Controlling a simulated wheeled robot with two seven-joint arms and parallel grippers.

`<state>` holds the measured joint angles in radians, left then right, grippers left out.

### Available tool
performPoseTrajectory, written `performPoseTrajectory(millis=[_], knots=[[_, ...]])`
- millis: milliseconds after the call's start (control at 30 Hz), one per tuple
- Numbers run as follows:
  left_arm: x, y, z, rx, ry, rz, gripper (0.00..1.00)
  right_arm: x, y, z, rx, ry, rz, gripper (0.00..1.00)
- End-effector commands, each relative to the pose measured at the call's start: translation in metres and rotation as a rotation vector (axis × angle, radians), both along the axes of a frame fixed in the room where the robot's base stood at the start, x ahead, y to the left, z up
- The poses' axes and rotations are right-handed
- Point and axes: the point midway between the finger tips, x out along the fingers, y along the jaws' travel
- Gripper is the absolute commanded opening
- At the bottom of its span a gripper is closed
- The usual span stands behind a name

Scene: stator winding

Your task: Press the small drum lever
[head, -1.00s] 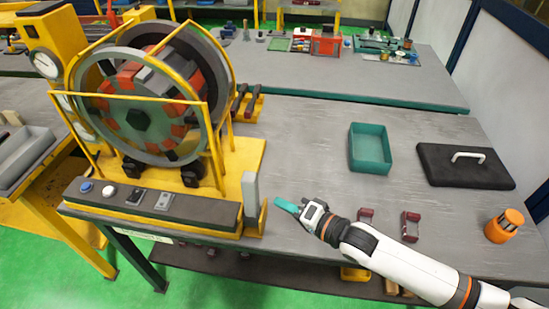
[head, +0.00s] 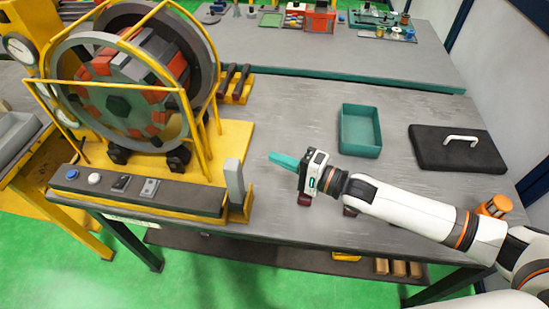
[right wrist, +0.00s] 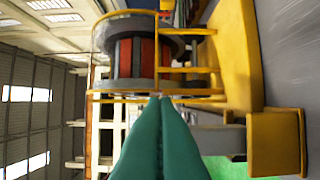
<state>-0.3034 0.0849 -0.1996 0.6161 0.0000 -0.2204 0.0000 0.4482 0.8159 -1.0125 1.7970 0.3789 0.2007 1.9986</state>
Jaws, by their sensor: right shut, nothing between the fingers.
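The winding drum (head: 125,95), with red and grey segments inside a large grey ring, stands in a yellow frame at the left of the table. A grey upright lever-like plate (head: 234,180) stands in a yellow bracket at the right end of the control panel; I cannot tell for sure that it is the small drum lever. My right gripper (head: 272,158) is shut and empty, its teal fingers pointing left, apart from the plate. In the right wrist view its closed fingers (right wrist: 160,130) point towards the drum (right wrist: 137,60). My left gripper is out of view.
The dark control panel (head: 135,205) has a blue knob, a white knob and switches. A teal tray (head: 359,152), a black lid (head: 425,155) with a white handle and an orange part (head: 497,203) lie to the right.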

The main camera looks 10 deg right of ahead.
Motion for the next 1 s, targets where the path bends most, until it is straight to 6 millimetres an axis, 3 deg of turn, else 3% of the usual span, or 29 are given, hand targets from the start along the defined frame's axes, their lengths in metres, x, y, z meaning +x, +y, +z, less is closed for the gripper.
performPoseTrajectory(millis=[367,600,1000], knots=[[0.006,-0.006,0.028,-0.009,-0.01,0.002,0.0,0.049,0.066,0.004,0.001,0.0,0.001,0.0],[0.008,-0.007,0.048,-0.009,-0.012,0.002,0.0,0.016,0.073,0.003,0.001,0.003,0.0,0.0],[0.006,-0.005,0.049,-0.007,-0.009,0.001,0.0,0.009,0.075,0.0,-0.001,0.001,0.0,0.0]])
